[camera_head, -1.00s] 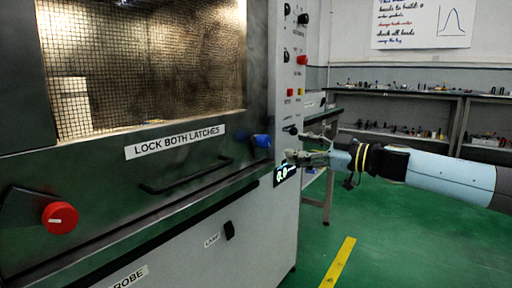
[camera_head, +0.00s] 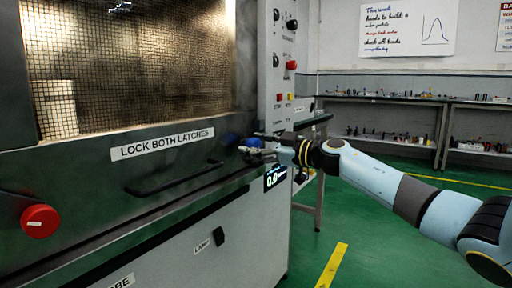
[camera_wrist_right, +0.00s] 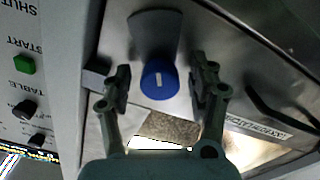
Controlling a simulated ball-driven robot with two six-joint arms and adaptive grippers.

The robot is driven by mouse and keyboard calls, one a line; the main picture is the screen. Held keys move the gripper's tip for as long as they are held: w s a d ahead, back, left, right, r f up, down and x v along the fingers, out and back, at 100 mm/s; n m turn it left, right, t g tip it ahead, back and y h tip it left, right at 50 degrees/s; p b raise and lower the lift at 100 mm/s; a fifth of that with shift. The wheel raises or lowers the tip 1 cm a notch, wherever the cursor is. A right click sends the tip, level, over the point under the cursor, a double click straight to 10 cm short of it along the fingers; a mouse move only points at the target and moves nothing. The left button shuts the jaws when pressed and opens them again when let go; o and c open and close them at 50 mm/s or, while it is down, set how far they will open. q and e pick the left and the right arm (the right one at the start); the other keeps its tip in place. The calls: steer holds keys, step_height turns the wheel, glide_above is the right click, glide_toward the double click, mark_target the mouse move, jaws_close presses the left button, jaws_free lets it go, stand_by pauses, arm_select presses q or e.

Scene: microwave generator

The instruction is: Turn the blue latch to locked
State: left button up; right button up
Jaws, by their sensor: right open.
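The blue latch (camera_head: 230,139) is a round knob at the right end of the microwave door, partly hidden behind my right gripper in the head view. In the right wrist view the blue latch (camera_wrist_right: 159,82) shows a short white mark standing upright in the picture, with a grey plate behind it. My right gripper (camera_head: 250,146) is open at the latch. In the wrist view its fingers (camera_wrist_right: 160,72) stand either side of the knob with gaps visible; whether they touch it I cannot tell. My left gripper is out of view.
A red latch (camera_head: 39,221) sits at the door's left. A door handle bar (camera_head: 178,180) runs below the label "LOCK BOTH LATCHES" (camera_head: 163,144). A control panel (camera_head: 287,70) with knobs and buttons stands right of the door. Green floor (camera_head: 385,240) is open at right.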

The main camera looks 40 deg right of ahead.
steer(key=shift+c, duration=0.2)
steer(key=c, duration=1.1)
